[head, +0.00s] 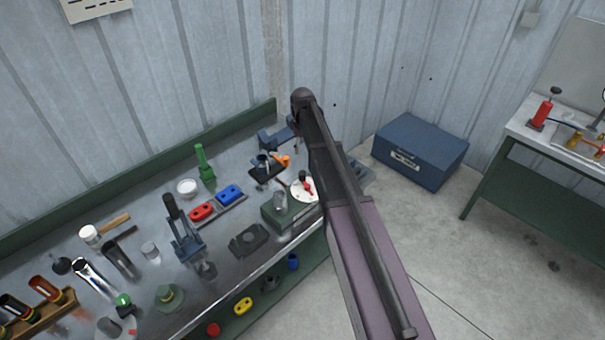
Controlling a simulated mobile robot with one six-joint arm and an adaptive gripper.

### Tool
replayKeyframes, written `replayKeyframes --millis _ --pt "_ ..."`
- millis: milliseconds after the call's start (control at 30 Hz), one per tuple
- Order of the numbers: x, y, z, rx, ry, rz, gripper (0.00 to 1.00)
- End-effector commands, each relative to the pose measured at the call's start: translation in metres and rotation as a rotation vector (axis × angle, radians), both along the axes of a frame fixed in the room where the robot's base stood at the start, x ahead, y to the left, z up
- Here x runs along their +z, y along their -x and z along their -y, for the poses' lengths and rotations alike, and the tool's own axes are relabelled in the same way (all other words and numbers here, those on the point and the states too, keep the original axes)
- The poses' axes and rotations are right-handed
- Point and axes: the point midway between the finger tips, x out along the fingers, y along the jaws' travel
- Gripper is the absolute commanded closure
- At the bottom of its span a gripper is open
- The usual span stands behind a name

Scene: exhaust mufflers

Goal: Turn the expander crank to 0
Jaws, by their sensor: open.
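A grey-green box (278,214) stands at the right end of the workbench. It has a white round dial (297,194) on top and a clear or grey cylinder (280,201) beside it. A small red part (308,187) with a dark knob (302,175) sits over the dial; this looks like the expander crank. The scale marks and the exact crank angle are too small to read. My arm crosses the picture just right of the dial and covers its right side. My gripper cannot be made out; my own arm seems to hide it.
The metal workbench (225,262) holds a blue vise (275,138), a blue press (183,235), red and blue blocks, and several tubes and tools. A blue chest (420,150) stands on the floor to the right, near a second bench (520,130). The floor between is clear.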

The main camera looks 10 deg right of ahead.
Motion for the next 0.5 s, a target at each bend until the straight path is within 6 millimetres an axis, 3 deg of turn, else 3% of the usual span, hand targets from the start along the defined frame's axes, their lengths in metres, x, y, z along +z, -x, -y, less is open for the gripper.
replayKeyframes --millis 500 --pt "-0.022 0.0 0.0 -0.001 0.0 0.0 0.23"
